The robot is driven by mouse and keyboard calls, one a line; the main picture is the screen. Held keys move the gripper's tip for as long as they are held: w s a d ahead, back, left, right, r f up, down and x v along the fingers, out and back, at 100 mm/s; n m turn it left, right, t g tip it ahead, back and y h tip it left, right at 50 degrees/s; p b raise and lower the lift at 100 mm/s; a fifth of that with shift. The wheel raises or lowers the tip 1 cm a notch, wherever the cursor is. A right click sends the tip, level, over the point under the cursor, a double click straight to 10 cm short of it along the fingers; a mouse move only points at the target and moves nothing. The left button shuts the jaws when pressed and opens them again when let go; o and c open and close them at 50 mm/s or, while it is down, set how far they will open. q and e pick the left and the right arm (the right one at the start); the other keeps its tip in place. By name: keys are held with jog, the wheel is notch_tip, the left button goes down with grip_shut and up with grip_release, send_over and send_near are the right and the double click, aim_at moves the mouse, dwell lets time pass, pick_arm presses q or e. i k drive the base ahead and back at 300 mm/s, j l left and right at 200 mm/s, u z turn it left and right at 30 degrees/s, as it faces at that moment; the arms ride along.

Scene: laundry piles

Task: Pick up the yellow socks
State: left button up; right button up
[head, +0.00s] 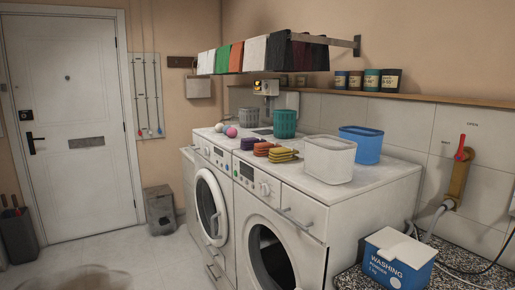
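The yellow socks (282,155) lie as a small folded stack on top of the right-hand washing machine, near its front edge. An orange-red folded stack (264,149) sits just left of them, and a purple folded stack (247,143) lies left of that. A white open bin (329,160) stands close to the right of the yellow socks. Neither of my grippers shows in the head view.
Two white washing machines (318,211) stand side by side, both round doors seeming open. Blue (361,147), green (285,124) and grey containers stand behind the stacks. Folded cloths hang on a rail (330,41) above. A washing powder box (397,262) is at lower right.

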aim_at(279, 154)
jog(key=z, duration=0.25)
jog(key=i+j+z, duration=0.15)
jog(key=j+z, duration=0.25)
jog(key=i+j+z, duration=0.1)
jog(key=j+z, duration=1.1)
